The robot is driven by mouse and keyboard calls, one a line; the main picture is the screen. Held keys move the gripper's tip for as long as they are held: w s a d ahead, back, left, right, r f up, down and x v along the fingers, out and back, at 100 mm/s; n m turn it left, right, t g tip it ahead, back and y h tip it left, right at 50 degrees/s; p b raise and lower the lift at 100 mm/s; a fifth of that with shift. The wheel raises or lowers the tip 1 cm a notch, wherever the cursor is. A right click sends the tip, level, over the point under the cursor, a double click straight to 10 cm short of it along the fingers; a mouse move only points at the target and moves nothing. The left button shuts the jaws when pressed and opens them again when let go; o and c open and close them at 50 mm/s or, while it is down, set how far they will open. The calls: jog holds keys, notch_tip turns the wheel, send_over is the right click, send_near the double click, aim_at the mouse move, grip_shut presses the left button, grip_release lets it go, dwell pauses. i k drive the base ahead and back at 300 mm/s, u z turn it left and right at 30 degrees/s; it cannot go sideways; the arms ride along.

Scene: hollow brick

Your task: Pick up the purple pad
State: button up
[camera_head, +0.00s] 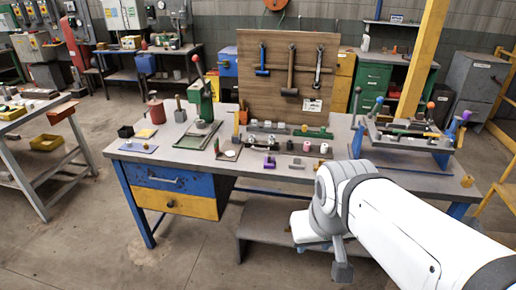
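A small purple block-like thing (270,162) sits on the workbench top near its front middle. A flat lavender-blue pad (137,146) lies on the bench's left end; I cannot tell which of the two is the purple pad. My white arm reaches in from the lower right. Its end, my gripper (342,268), hangs low in front of the bench, to the right of and below both things and apart from them. The fingers are too unclear to tell whether they are open or shut. No thing shows held in it.
An upright wooden tool board (272,65) stands behind. A raised rack (410,135) is at right. Floor is clear at front left.

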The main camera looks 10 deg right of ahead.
aim_at(269, 161)
jog(key=z, duration=0.05)
jog(key=i, duration=1.65)
jog(key=u, duration=0.05)
